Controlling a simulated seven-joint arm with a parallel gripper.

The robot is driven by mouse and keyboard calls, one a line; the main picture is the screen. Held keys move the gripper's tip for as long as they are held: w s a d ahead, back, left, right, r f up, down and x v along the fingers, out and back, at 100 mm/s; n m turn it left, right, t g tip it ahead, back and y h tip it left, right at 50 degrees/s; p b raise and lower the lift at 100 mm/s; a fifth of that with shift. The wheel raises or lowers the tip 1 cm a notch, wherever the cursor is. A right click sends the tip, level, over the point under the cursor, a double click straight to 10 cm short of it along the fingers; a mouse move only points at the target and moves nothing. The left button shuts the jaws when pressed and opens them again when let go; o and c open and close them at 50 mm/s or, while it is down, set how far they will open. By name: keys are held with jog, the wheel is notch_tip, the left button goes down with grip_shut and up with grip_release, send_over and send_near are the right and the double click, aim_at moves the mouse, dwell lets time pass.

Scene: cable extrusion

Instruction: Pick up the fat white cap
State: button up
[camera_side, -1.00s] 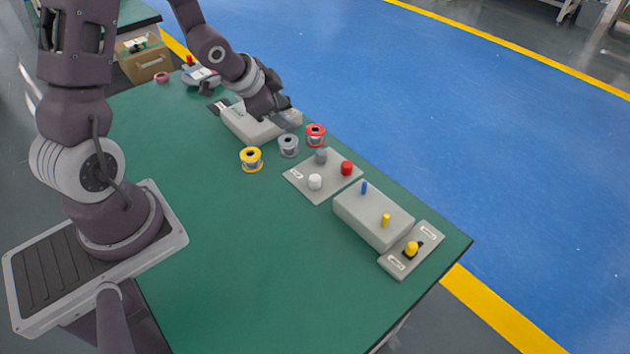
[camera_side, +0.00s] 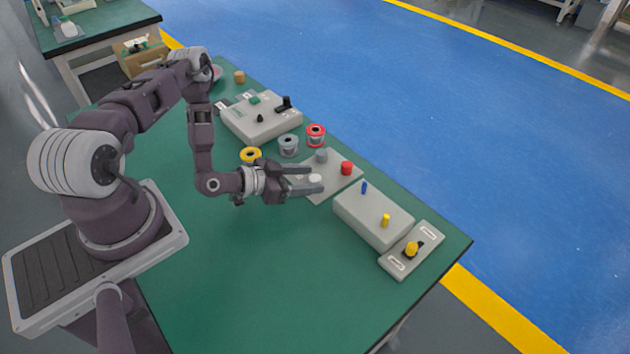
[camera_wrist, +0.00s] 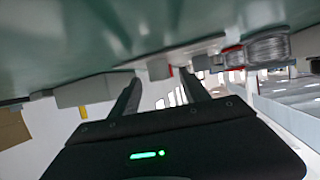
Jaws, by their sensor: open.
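The fat white cap (camera_side: 316,178) stands on a grey plate (camera_side: 330,190) that also carries a red cap (camera_side: 346,168) and a grey cap (camera_side: 321,155). My gripper (camera_side: 312,180) is open and lies low and level over the plate's left side. Its two fingers reach to either side of the white cap, partly hiding it. I cannot tell whether they touch it. In the wrist view, the picture is upside down with the table on top, and the white cap (camera_wrist: 158,69) shows between and beyond the fingertips (camera_wrist: 160,82).
Yellow (camera_side: 250,154), grey (camera_side: 288,146) and red (camera_side: 316,135) spools stand behind the plate. A grey box with pegs (camera_side: 372,218) and a plate with a yellow knob (camera_side: 411,250) are to the right. The green table's front is clear.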

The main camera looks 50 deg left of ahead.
jog(key=shift+w+f, duration=0.1)
jog(key=shift+w, duration=0.15)
grip_shut()
